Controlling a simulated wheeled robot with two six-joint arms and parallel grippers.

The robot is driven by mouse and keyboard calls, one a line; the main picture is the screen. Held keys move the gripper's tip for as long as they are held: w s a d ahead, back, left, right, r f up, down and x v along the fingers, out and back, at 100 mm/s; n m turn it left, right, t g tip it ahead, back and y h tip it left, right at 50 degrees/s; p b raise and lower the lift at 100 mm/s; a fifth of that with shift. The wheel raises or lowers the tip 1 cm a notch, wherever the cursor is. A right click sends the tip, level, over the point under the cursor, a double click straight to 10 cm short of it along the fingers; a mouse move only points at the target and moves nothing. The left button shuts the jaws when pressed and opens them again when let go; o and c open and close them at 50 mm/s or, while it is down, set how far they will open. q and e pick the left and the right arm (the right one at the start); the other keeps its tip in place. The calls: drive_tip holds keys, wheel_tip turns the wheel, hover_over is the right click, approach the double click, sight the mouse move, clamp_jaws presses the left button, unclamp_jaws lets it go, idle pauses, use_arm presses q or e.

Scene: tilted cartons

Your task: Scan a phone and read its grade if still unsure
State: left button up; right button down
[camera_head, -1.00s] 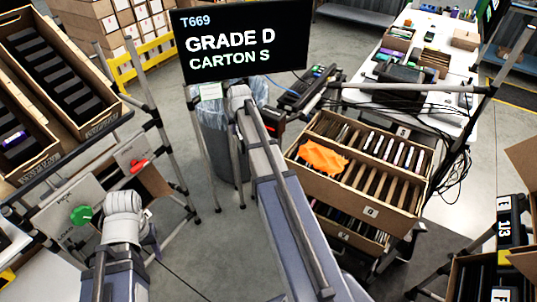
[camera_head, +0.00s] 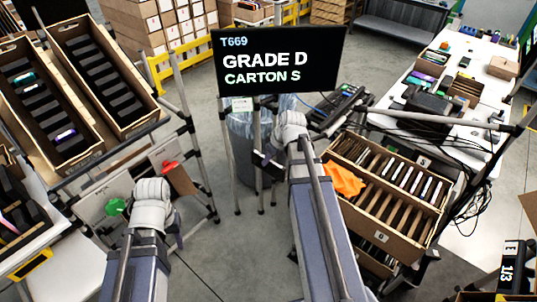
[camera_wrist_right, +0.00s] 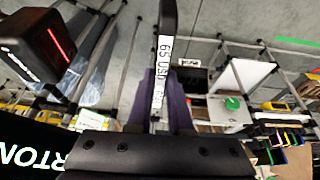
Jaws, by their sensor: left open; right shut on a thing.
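A screen (camera_head: 280,61) reads T669, GRADE D, CARTON S. My right gripper (camera_head: 268,163) is shut on a dark phone, held in the air below the screen. In the right wrist view the phone (camera_wrist_right: 168,25) is edge-on between purple finger pads, with a white label partly reading "65 USD"; the end of the label is hard to read. A black scanner (camera_wrist_right: 38,45) with a red line is at the upper left of that view, apart from the phone. My left gripper (camera_head: 172,228) is open at the lower left, largely hidden by its wrist.
Tilted cartons with dark slots (camera_head: 100,75) stand at the left. Cartons lettered C and D (camera_head: 385,238) stand at the right, with an orange cloth (camera_head: 345,180) on them. A white table (camera_head: 470,140) with devices is at the right. Green (camera_head: 115,207) and red (camera_head: 170,167) knobs are near the left arm.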

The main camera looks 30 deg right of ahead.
drive_tip(key=shift+w+d+f, duration=0.1)
drive_tip(key=w+d+f+b, duration=0.2)
drive_tip(key=d+f+b, duration=0.2)
drive_tip(key=f+b, duration=0.1)
drive_tip(key=shift+d, duration=0.25)
drive_tip(key=shift+r, duration=0.1)
wheel_tip(320, 180, up, 20)
drive_tip(key=p, duration=2)
idle(1.0)
